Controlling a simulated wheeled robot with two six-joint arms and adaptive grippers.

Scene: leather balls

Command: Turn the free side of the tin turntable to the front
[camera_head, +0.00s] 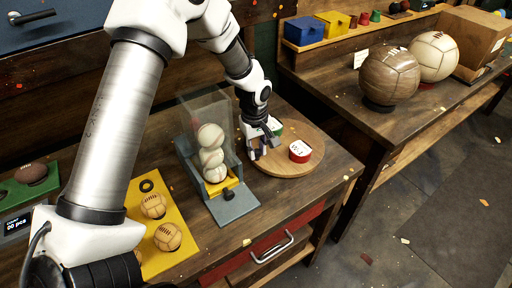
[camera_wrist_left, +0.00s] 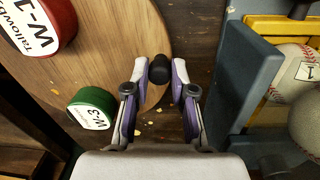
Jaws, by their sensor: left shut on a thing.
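The tin turntable (camera_head: 283,167) is a round light wooden disc on the workbench. It also shows in the left wrist view (camera_wrist_left: 112,45). A red tin (camera_head: 300,151) with a white label, marked W-1 in the left wrist view (camera_wrist_left: 42,24), stands on its right part. A green tin (camera_head: 276,125), marked W-3 (camera_wrist_left: 92,108), stands towards its back, partly hidden by my gripper in the head view. My left gripper (camera_head: 255,153) is at the disc's left edge, its fingertips shut on a black knob (camera_wrist_left: 160,68) there. My right gripper is out of view.
A grey ball dispenser (camera_head: 222,207) with stacked white balls stands close left of the gripper. A yellow tray (camera_head: 187,232) with brown balls lies further left. A second bench (camera_head: 345,112) with large balls is at the right.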

